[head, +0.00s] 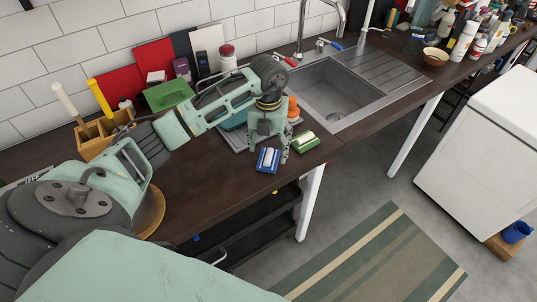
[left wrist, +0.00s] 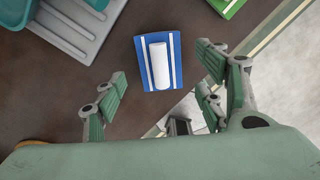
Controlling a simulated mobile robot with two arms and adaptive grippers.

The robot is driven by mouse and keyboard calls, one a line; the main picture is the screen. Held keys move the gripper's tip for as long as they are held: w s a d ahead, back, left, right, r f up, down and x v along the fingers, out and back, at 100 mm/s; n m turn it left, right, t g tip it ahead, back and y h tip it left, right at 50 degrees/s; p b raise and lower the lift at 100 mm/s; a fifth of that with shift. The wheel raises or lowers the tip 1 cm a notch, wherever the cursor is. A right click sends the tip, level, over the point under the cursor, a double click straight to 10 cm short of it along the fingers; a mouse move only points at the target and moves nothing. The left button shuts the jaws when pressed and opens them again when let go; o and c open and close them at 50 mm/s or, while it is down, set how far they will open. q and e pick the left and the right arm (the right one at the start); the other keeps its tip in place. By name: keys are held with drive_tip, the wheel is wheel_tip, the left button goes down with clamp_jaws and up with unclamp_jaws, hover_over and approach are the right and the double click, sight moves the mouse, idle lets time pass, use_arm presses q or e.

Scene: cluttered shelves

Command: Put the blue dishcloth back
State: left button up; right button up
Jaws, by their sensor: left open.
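The blue dishcloth (head: 268,160) lies folded on the dark wooden counter near its front edge, left of the sink. In the left wrist view the blue dishcloth (left wrist: 142,50) has white stripes, and a white cylinder (left wrist: 159,66) lies along its middle. My left gripper (head: 268,148) is open and points down just above and behind the cloth. In the left wrist view its fingers (left wrist: 162,88) are spread to either side below the cloth, with nothing between them. My right gripper is not in view.
A green striped cloth (head: 306,141) lies right of the blue one. A grey drying rack (left wrist: 72,30) is behind. The metal sink (head: 340,100) is farther right. The counter's front-left area is clear.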

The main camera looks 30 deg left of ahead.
sight(268, 155)
use_arm(q)
wheel_tip(268, 155, up, 8)
drive_tip(key=b, duration=0.1)
drive_tip(key=shift+r+b, duration=0.2)
drive_tip(key=shift+b, duration=0.1)
drive_tip(key=shift+s+f, duration=0.1)
